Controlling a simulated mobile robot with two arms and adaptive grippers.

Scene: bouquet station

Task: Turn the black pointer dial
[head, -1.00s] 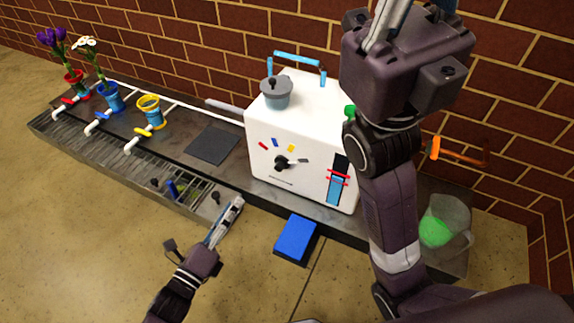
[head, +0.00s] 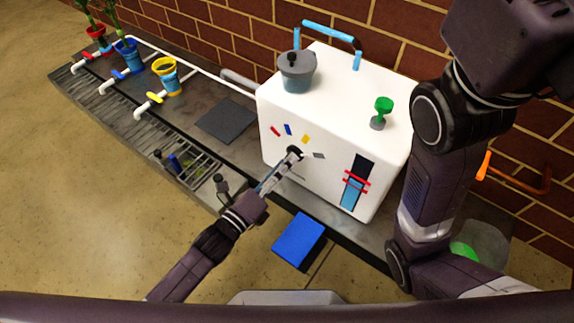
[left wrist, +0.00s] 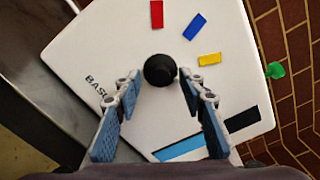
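The black pointer dial (head: 295,151) sits on the front of the white box (head: 285,107). Red, blue, yellow and grey marks are spread above and to the right of it. My left gripper (head: 289,161) is at the dial in the head view and partly covers it. In the left wrist view, the open fingers of the left gripper (left wrist: 158,84) stand on either side of the round black dial (left wrist: 160,70). I cannot tell whether they touch it. Which way the pointer faces is hard to tell. My right gripper is out of view.
A grey lidded pot (head: 297,75) and a green knob (head: 383,107) are on the box top. A blue block (head: 299,240) lies below the box front. Colored cups with pipes stand at left. My right arm is beside the box on the right.

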